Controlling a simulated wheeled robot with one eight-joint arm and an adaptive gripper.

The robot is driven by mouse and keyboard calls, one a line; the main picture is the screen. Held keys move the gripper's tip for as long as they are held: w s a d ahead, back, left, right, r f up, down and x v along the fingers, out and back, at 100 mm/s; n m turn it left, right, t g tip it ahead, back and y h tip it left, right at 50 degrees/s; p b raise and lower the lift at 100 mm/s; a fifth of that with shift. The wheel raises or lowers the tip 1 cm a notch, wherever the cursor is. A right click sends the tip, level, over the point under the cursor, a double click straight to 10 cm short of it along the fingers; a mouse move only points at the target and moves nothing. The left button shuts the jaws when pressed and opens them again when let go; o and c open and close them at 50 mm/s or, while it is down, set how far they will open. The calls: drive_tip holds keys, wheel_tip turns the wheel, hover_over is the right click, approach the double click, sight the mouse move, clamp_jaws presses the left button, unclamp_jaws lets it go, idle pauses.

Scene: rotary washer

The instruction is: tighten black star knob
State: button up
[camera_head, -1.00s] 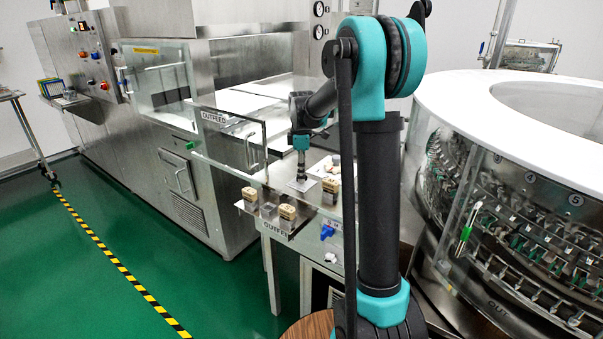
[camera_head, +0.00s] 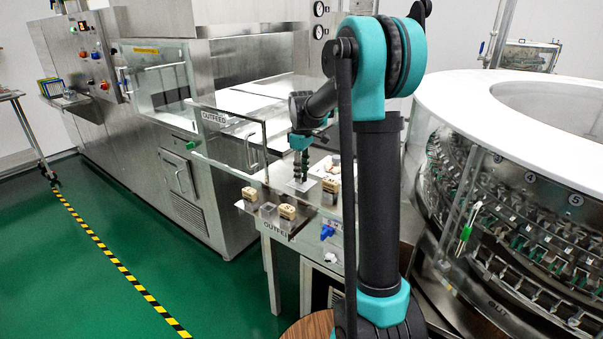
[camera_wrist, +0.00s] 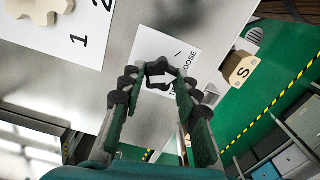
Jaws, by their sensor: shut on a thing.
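The black star knob (camera_wrist: 159,66) shows in the wrist view between my fingertips, above a white card (camera_wrist: 153,47) that reads "LOOSE" and a partly hidden word. My gripper (camera_wrist: 162,75) is shut on the knob, with a finger on either side of it. In the head view my gripper (camera_head: 299,180) points straight down over the outfeed table, at the white card. The knob is too small and covered to make out there.
Beige blocks stand near the table's front edge, one (camera_head: 287,212) at the front and one (camera_head: 330,190) to the right. A clear outfeed panel (camera_head: 228,135) stands left of my arm.

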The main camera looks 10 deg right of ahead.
drive_tip(key=m, duration=0.4)
drive_tip(key=shift+m, duration=0.3)
drive_tip(key=m, duration=0.4)
drive_tip(key=shift+m, duration=0.3)
drive_tip(key=m, duration=0.4)
drive_tip(key=shift+m, duration=2.1)
drive_tip(key=o, duration=1.1)
drive_tip(key=shift+o, duration=0.2)
wheel_tip(320, 180, up, 12)
